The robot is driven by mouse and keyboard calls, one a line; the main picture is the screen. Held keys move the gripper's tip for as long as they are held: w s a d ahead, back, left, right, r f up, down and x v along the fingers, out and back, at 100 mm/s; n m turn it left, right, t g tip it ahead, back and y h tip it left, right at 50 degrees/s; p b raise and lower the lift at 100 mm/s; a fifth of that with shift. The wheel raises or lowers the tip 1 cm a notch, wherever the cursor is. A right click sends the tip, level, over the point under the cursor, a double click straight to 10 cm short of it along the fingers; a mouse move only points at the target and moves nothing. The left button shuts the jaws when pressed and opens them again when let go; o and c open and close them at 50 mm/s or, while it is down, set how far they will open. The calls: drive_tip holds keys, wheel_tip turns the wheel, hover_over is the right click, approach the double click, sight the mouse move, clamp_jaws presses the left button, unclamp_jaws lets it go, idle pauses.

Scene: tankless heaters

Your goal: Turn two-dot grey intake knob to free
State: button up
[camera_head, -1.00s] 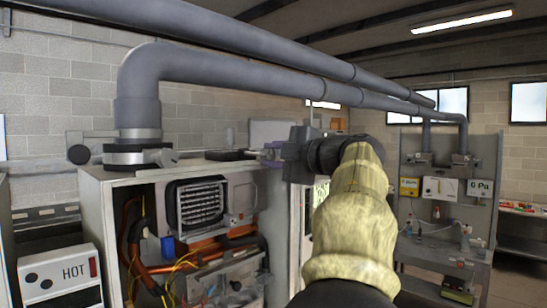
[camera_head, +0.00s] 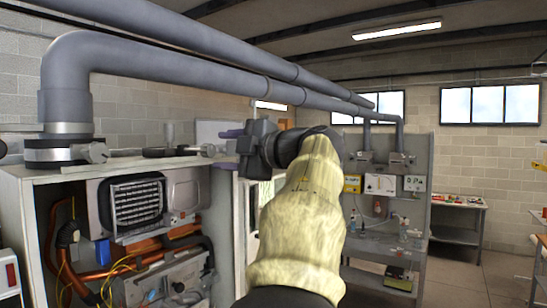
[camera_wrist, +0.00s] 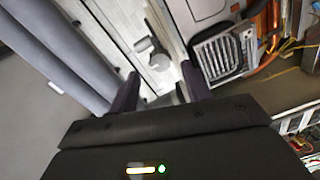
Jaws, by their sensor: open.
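My gripper (camera_head: 229,150) is open, its two dark purple fingers pointing left at the right end of the heater cabinet's top. A small grey knob (camera_head: 209,149) sits just in front of the fingertips, beside a flat dark disc (camera_head: 170,152). In the wrist view a grey knob (camera_wrist: 158,62) lies ahead of the open gripper (camera_wrist: 160,82), apart from the fingers. A second grey knob (camera_head: 97,152) sits on the dark collar (camera_head: 55,152) under the pipe elbow. No dot marks are readable, so I cannot tell which knob has two dots.
Thick grey pipes (camera_head: 200,72) run above the cabinet and close to the gripper in the wrist view (camera_wrist: 62,55). The open cabinet (camera_head: 30,210) shows a finned heater part (camera_head: 138,203) and copper tubing. A panel with gauges (camera_head: 380,184) stands behind at right.

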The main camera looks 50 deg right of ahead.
drive_tip(key=s+d+b, duration=0.1)
drive_tip(key=s+b, duration=0.1)
drive_tip(key=s, duration=1.1)
drive_tip(key=shift+s+r+b, duration=0.15)
drive_tip(key=shift+r+b, duration=0.05)
drive_tip(key=shift+b, duration=0.2)
drive_tip(key=shift+d, duration=0.1)
